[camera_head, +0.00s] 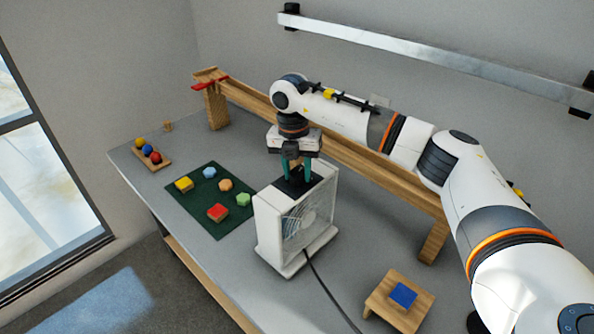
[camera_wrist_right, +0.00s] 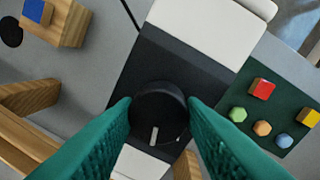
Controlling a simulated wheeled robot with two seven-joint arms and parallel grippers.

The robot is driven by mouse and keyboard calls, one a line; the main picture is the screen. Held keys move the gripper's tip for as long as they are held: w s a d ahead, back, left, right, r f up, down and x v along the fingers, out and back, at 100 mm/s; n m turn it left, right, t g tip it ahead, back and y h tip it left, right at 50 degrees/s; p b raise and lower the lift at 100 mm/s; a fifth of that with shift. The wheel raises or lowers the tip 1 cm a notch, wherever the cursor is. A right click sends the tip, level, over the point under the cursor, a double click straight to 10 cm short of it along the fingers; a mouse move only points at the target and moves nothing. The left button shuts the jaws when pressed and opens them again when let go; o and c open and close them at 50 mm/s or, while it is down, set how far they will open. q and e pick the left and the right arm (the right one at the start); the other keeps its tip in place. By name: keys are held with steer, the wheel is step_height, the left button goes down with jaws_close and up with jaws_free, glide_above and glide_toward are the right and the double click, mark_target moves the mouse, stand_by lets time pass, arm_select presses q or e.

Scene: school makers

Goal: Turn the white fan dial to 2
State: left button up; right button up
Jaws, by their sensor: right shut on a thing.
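In the right wrist view the mark points to the bottom of the picture; the numbers around the dial cannot be read. My right gripper (camera_head: 297,172) points down at the fan's top, and its teal fingers, also in the right wrist view (camera_wrist_right: 160,118), are shut on the dial from both sides. My left gripper is not in view.
A dark green mat (camera_head: 199,229) with several coloured blocks lies left of the fan. A small wooden stand with a blue block (camera_head: 402,295) is at the front right. A long wooden ramp (camera_head: 340,150) runs behind the fan. A cord trails from the fan.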

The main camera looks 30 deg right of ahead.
mark_target(294, 171)
steer(key=shift+w+r+m, duration=0.1)
steer(key=shift+r+m, duration=0.05)
steer(key=shift+m, duration=0.45)
steer(key=o, duration=1)
step_height(294, 171, up, 12)
steer(key=b, duration=0.2)
steer(key=shift+w+a+b, duration=0.2)
steer(key=shift+b, duration=0.2)
